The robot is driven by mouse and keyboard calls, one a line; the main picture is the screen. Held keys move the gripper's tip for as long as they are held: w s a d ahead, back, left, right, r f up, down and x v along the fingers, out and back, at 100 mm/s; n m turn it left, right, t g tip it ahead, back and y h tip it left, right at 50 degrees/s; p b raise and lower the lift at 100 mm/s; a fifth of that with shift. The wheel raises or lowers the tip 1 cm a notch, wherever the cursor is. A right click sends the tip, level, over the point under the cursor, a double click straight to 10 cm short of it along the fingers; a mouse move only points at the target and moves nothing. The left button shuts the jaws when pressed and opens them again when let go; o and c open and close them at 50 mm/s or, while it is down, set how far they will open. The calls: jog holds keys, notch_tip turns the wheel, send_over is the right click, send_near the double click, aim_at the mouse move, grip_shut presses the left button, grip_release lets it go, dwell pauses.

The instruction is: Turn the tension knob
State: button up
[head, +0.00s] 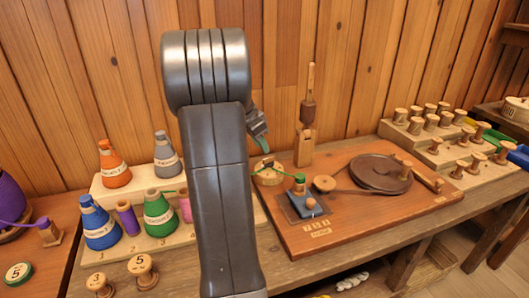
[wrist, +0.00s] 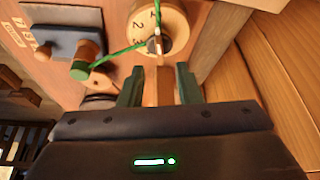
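The tension knob looks to be the round, pale wooden dial with dark numbers (wrist: 177,27) at the top of the wrist view. It shows in the head view (head: 268,178) near the left back of the brown board. A green thread crosses it to a dark metal piece at its middle. My gripper (wrist: 158,72) is open, its two green fingertips apart just below the dial in the wrist view. A pale wooden strip (wrist: 157,92) shows between them; I cannot tell if it belongs to the knob. In the head view my gripper (head: 262,146) is above the dial, partly behind my arm.
A blue block with a green-wound peg (head: 302,204) stands in front of the dial. A tall wooden post (head: 305,140) rises behind it. A dark disc (head: 370,174) lies on the right of the board. Thread cones and spools (head: 158,213) stand at left.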

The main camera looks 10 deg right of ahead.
aim_at(266, 159)
jog(key=v, duration=0.8)
jog(key=x, duration=1.3)
jog(key=shift+d+f, duration=0.1)
jog(key=shift+f, duration=0.3)
